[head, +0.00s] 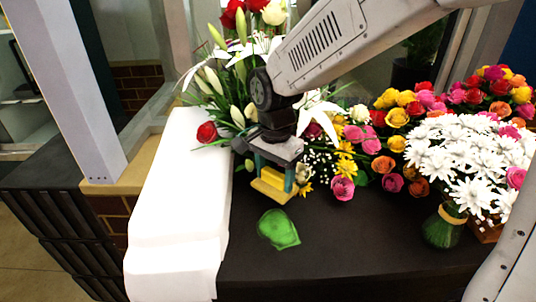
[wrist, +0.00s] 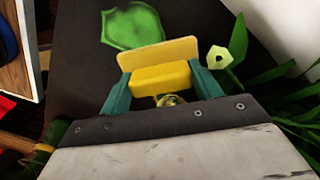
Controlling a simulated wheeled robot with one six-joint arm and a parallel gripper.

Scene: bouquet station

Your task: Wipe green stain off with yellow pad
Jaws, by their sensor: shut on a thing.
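The green stain (head: 279,229) is a flat irregular patch on the dark table top. My gripper (head: 273,180) has teal fingers and is shut on the yellow pad (head: 271,187). In the wrist view the pad (wrist: 160,77) sits between both fingers, with its paler flat face on the side toward the stain. In the head view the pad is behind the stain, apart from it. I cannot tell its exact height above the table.
A white block-like surface (head: 182,205) runs along the table's left side. Lilies (head: 243,45) stand behind my gripper. Colourful roses (head: 400,115) and a glass vase (head: 443,228) of white daisies (head: 470,160) fill the right. The dark table (head: 340,235) is clear around the stain.

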